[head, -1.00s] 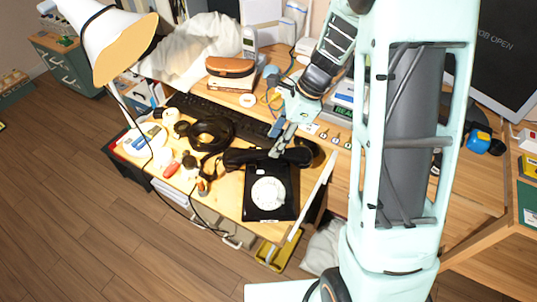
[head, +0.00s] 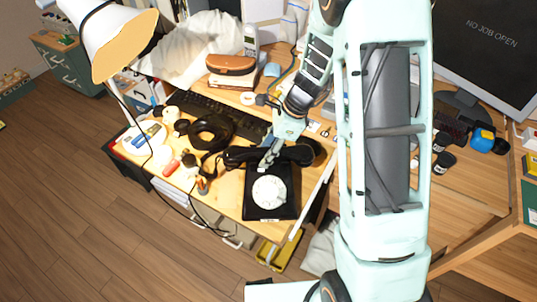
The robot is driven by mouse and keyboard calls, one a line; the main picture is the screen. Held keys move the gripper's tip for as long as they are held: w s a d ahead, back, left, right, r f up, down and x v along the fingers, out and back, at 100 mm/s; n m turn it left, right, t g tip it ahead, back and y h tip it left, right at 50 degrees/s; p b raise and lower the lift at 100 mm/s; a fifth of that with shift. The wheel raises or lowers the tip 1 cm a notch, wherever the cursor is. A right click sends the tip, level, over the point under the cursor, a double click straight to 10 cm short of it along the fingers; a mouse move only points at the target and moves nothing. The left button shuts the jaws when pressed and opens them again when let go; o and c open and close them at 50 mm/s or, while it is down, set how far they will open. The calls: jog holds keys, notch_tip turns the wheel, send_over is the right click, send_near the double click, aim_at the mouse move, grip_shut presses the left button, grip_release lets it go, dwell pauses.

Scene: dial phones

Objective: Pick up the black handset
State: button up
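The black dial phone (head: 285,205) with a white dial sits near the front right of the wooden desk. Its black handset (head: 239,157) lies across the top of the phone, running left to right. My gripper (head: 268,162) points down at the middle of the handset, at its near side in the picture. The fingers overlap the handset in this view, and the arm hides part of it. I cannot tell whether the fingers touch it or how far apart they are.
A white lamp (head: 108,35) stands at the left. A brown case (head: 231,66) is at the back. Small items crowd the desk's left end.

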grip_shut()
